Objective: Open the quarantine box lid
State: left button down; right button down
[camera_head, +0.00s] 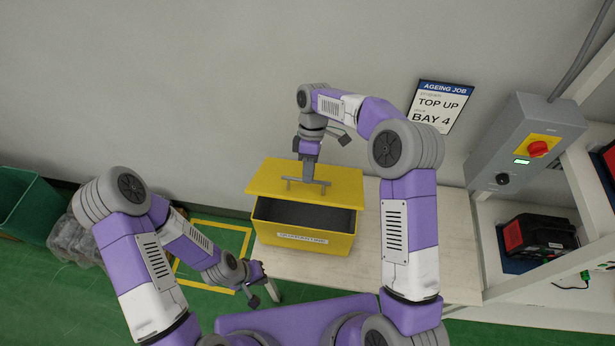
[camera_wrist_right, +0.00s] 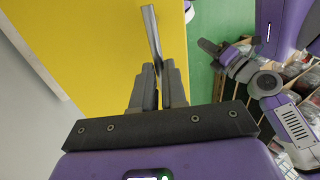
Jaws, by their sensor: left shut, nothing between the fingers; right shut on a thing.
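The yellow quarantine box (camera_head: 300,241) stands on a pale bench, with a white label on its front wall. Its yellow lid (camera_head: 345,178) sits up and back from the front rim, so the dark inside shows along the front. A grey bar handle (camera_head: 322,183) is on the lid; it also shows in the right wrist view (camera_wrist_right: 152,32). My right gripper (camera_head: 308,177) is shut on this handle from above; its fingers show in the right wrist view (camera_wrist_right: 157,82). My left gripper (camera_head: 268,285) is shut and empty, low and left of the box, apart from it.
A grey control box (camera_head: 525,140) with a red knob is on the right, beside a shelf holding a red-and-black case (camera_head: 540,237). The bench (camera_head: 450,250) is clear right of the box. A green bin (camera_head: 25,205) stands far left.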

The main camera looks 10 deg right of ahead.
jog(key=shift+w+d+r+p, duration=0.25)
jog(key=shift+w+p, duration=0.05)
jog(key=shift+w, duration=0.2)
jog(key=shift+w+d+r+p, duration=0.2)
jog(key=shift+w+d+p, duration=0.1)
jog(key=shift+w, duration=0.2)
jog(key=c, duration=1.4)
grip_release()
jog(key=shift+f, duration=0.1)
jog(key=shift+c, duration=0.2)
jog(key=shift+o, duration=1.4)
jog(key=shift+w+f, duration=0.1)
jog(key=shift+w, duration=0.3)
jog(key=shift+s+a, duration=0.1)
jog(key=shift+s, duration=0.1)
jog(key=shift+r, duration=0.25)
jog(key=a+v, duration=0.1)
jog(key=v, duration=0.6)
jog(key=shift+d+r, duration=0.2)
jog(key=shift+d, duration=0.3)
jog(key=shift+f, duration=0.1)
